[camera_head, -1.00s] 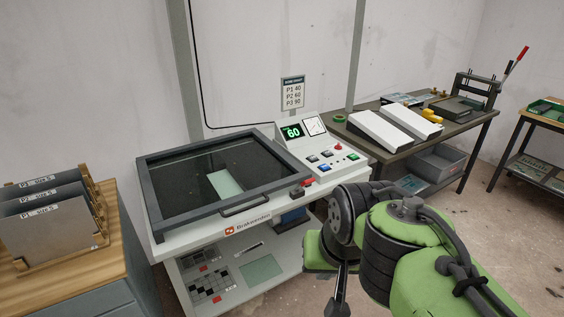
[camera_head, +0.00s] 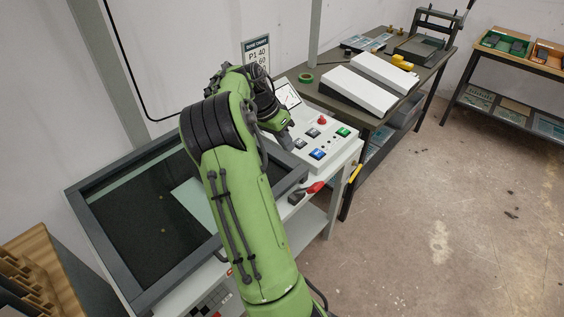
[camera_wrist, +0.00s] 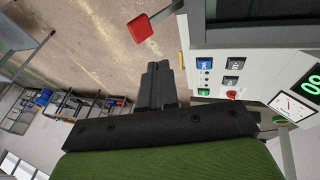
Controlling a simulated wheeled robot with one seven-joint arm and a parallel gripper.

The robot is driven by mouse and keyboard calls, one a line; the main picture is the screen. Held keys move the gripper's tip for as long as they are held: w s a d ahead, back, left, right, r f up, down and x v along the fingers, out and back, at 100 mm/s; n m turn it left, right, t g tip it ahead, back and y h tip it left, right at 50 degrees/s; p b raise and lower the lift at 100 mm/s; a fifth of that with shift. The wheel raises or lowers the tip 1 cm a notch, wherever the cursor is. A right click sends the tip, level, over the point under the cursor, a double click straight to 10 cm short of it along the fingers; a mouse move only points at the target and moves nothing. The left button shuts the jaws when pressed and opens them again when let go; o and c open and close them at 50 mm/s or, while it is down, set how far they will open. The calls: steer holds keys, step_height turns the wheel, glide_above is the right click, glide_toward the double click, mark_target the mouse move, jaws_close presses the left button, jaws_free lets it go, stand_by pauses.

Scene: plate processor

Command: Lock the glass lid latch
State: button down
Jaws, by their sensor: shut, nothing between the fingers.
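The glass lid (camera_head: 95,222) of the plate processor lies flat and closed, a dark grey frame around dark glass with a pale plate under it. The latch (camera_head: 314,188) has a red handle and stands at the lid's front right corner. In the wrist view the red latch handle (camera_wrist: 143,28) sticks out on a grey lever, beside the dark lid frame (camera_wrist: 245,32). My gripper (camera_head: 285,144) is over the control panel, behind the latch. In the wrist view my gripper's dark fingers (camera_wrist: 159,66) are together and empty, apart from the handle. My arm hides part of the lid.
The control panel (camera_head: 335,150) has coloured buttons and a red knob (camera_head: 322,119) close to my gripper. A dark workbench (camera_head: 340,106) with white sloped boxes stands to the right. A wooden rack (camera_head: 30,262) is at the lower left. The floor in front is clear.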

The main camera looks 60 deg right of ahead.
steer(key=s, duration=0.1)
steer(key=b, duration=0.2)
glide_toward(314, 185)
step_height(314, 185, down, 3)
steer(key=w+d, duration=0.1)
steer(key=d, duration=0.1)
steer(key=shift+s+a+f, duration=0.15)
steer(key=shift+s+f, duration=1.1)
steer(key=shift+s, duration=0.2)
steer(key=shift+b, duration=0.3)
